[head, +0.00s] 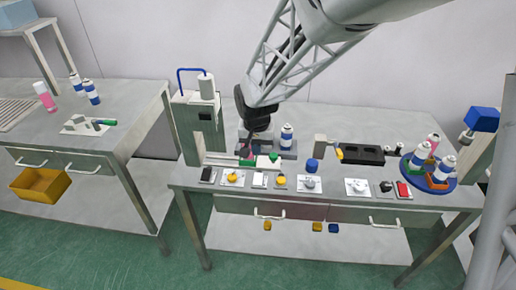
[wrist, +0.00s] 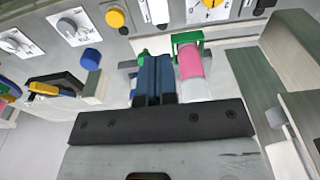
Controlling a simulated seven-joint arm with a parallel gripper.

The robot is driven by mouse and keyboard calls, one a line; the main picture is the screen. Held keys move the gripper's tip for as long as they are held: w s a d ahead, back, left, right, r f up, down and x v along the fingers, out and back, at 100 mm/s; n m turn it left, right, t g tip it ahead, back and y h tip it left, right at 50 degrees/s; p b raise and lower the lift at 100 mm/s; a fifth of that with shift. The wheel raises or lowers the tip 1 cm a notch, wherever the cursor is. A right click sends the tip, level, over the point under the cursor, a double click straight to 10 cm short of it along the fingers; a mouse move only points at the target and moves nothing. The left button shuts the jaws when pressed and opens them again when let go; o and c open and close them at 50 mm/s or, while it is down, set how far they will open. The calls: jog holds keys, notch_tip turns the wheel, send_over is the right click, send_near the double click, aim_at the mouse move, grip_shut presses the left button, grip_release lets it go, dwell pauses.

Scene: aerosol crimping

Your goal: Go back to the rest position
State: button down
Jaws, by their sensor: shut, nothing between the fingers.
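My gripper (head: 256,143) is low over the left part of the main bench in the head view. In the wrist view its dark fingers (wrist: 155,70) are together with nothing between them. A pink-and-white can (wrist: 190,66) with a green bracket (wrist: 187,38) at its end is just right of the fingers in the wrist view. In the head view my gripper mostly hides this can. A blue-and-white can (head: 287,136) stands right of my gripper in the head view. I cannot tell the exact gap between the fingers and the pink can.
A grey column machine (head: 206,125) with a blue tube stands close left of my gripper. Knobs and switches line the bench front, with a blue button (head: 312,165). A black block (head: 362,154) and a round blue tray (head: 441,186) of cans are to the right. Above the bench is open.

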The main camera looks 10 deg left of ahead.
jog(key=shift+r, duration=0.15)
dwell(0.4)
jog(key=s+d+r, duration=0.6)
jog(key=d, duration=0.2)
jog(key=s+d+r, duration=0.5)
jog(key=d, duration=0.3)
jog(key=s+d+r, duration=0.2)
jog(key=s+d, duration=0.3)
jog(key=s, duration=0.3)
jog(key=s+d+r+t, duration=0.1)
jog(key=s+d+r, duration=0.1)
jog(key=s+d, duration=0.3)
jog(key=shift+s+t, duration=0.3)
jog(key=shift+s, duration=1.3)
